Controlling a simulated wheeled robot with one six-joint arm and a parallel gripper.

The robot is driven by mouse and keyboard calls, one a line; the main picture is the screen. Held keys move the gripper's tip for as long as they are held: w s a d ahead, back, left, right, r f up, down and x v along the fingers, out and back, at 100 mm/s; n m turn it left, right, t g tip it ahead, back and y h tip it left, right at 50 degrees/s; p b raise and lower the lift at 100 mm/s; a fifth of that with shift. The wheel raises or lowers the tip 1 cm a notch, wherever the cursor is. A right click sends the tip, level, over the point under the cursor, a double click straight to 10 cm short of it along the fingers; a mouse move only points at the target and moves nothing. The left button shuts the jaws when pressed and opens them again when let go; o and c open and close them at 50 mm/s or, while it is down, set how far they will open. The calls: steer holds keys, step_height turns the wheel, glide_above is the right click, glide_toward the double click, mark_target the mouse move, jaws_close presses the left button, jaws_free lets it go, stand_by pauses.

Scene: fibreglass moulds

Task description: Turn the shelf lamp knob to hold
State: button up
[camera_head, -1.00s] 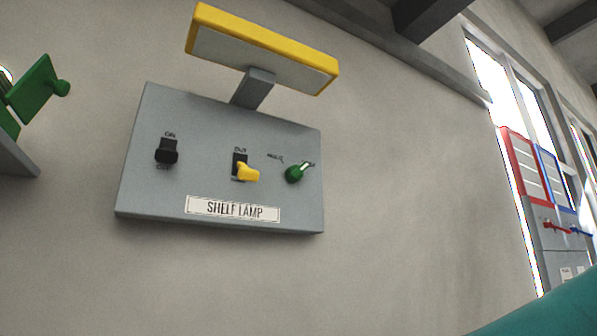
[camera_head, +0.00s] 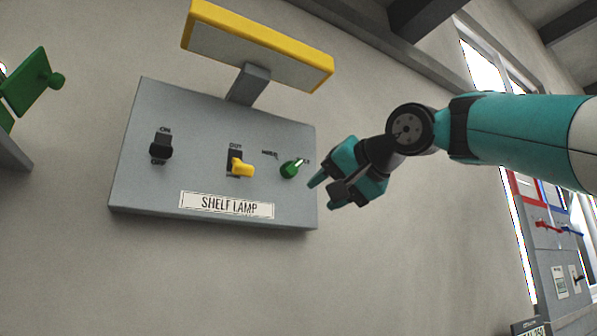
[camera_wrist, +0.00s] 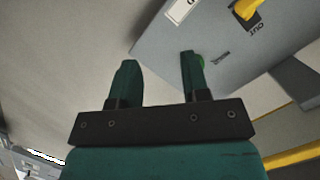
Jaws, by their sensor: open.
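The grey shelf lamp panel (camera_head: 190,130) is on the wall, with a "SHELF LAMP" label (camera_head: 226,205). Its green knob (camera_head: 289,170) is at the right, with a pale pointer mark towards the upper right; the lettering around it is too small to read surely. My gripper (camera_head: 322,188) is just right of the knob, open and empty, apart from it in the head view. In the wrist view, my two fingers (camera_wrist: 158,80) are spread, and a sliver of the green knob (camera_wrist: 201,62) shows behind the right finger, which hides most of it.
A black switch (camera_head: 161,148) and a yellow switch (camera_head: 240,168) are left of the knob. A yellow-edged lamp head (camera_head: 258,48) juts out above the panel. A green fixture (camera_head: 28,84) is at far left. The wall below is bare.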

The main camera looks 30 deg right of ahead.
steer(key=s+d+r+m+t+h, duration=0.2)
steer(key=s+r+t, duration=0.15)
steer(key=r, duration=0.65)
steer(key=p, duration=1.1)
glide_toward(296, 165)
steer(key=shift+g, duration=0.35)
steer(key=w, duration=0.9)
steer(key=shift+r, duration=0.3)
steer(key=shift+c, duration=0.2)
jaws_close()
